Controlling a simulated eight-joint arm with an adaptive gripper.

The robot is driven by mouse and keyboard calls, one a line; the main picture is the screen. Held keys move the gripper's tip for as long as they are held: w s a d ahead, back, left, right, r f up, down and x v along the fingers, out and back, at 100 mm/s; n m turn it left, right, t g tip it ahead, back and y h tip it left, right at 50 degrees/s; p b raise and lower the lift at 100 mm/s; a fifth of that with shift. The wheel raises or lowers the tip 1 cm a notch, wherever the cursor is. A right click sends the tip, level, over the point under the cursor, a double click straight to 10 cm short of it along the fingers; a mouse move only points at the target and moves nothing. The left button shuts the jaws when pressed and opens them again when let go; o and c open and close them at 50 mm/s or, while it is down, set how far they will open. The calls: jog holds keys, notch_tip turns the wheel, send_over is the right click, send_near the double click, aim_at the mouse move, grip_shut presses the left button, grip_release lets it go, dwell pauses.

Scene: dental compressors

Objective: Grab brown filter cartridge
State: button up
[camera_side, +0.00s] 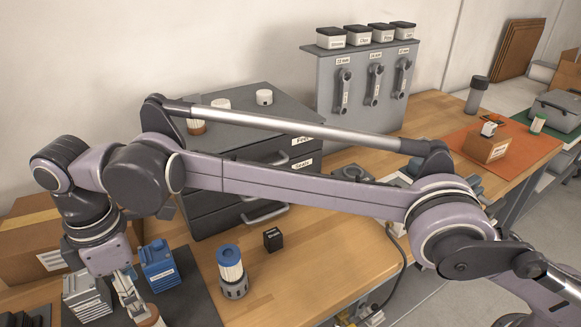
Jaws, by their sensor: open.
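A cartridge with a brown end and a pale body (150,318) is partly cut off by the bottom edge, on the dark mat at the lower left. My gripper (132,307) points down just beside and above it, open; whether its fingers touch the cartridge cannot be told. Another pale cartridge with a brown band (196,128) stands on top of the grey drawer cabinet (265,95), partly hidden behind my arm. A white cartridge with a blue top (230,262) stands in a dark base on the wooden bench.
A blue box (158,266) and a white-grey box (86,299) flank my gripper on the mat (195,305). A small black box (273,239) stands right of the blue-topped cartridge. A cardboard box (30,240) is at the left. An orange mat (535,150) lies farther right.

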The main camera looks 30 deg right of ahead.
aim_at(153, 325)
jog(key=shift+s+a+f, duration=0.1)
jog(key=shift+f, duration=5.4)
jog(key=c, duration=1.2)
